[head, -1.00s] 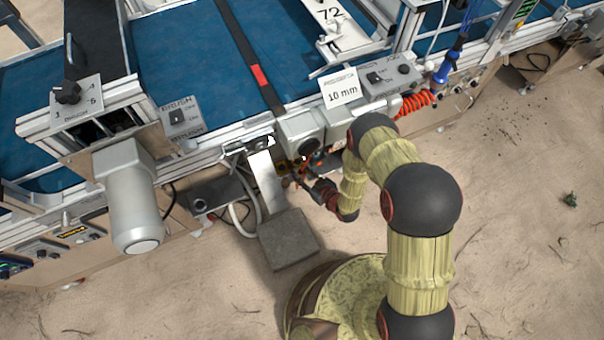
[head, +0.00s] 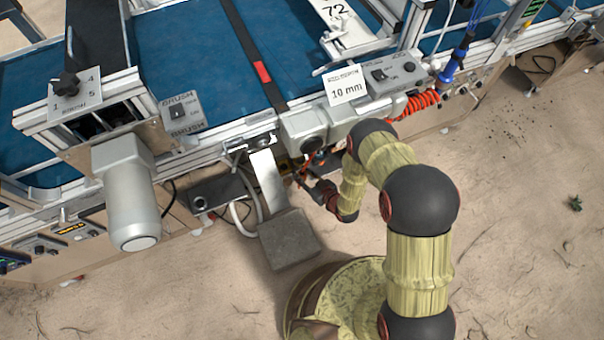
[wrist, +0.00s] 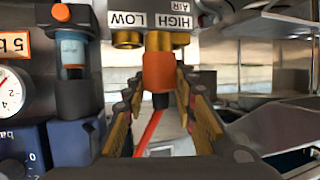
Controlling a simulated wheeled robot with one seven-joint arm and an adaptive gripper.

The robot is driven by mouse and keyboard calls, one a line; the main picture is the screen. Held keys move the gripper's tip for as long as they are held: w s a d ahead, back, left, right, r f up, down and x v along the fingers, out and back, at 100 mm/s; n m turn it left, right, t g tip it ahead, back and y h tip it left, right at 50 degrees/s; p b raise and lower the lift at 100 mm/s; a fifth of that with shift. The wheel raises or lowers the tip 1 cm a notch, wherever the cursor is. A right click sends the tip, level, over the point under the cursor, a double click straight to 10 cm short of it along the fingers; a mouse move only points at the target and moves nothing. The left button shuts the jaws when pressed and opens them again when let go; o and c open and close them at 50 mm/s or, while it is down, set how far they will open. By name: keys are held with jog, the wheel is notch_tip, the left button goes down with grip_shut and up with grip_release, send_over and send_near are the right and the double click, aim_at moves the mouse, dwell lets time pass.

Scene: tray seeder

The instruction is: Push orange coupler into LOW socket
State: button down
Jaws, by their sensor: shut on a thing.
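In the wrist view, the orange coupler (wrist: 158,72) stands upright between my gripper's fingers (wrist: 160,82), with a black lower end and an orange hose (wrist: 150,130) hanging from it. My gripper is shut on it. Its top is at the brass socket under the HIGH AIR label (wrist: 168,40); I cannot tell whether it touches or is seated. The brass LOW socket (wrist: 127,40) is just left of it, with nothing in it. In the head view, my gripper (head: 306,180) is under the machine's front edge, and the coupler is too small to make out.
Left in the wrist view are a filter bowl with blue liquid (wrist: 73,52), a pressure gauge (wrist: 12,88) and a blue regulator (wrist: 72,145). In the head view, a grey pad on a metal arm (head: 288,238) is left of my gripper. Sandy ground is open to the right.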

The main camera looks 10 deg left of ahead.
jog(key=shift+w+d, duration=0.1)
jog(key=shift+w+d, duration=0.35)
jog(key=shift+d, duration=0.3)
jog(key=shift+w+d, duration=0.35)
jog(key=shift+d, duration=0.25)
jog(key=shift+w+a, duration=0.1)
jog(key=shift+w, duration=0.05)
jog(key=shift+w+a, duration=0.85)
jog(key=shift+w, duration=0.5)
jog(key=shift+w+a, duration=0.85)
jog(key=shift+w, duration=0.55)
jog(key=shift+w+a, duration=0.85)
jog(key=shift+w, duration=0.5)
jog(key=shift+f, duration=1.25)
jog(key=c, duration=1.4)
grip_release()
jog(key=shift+d, duration=0.1)
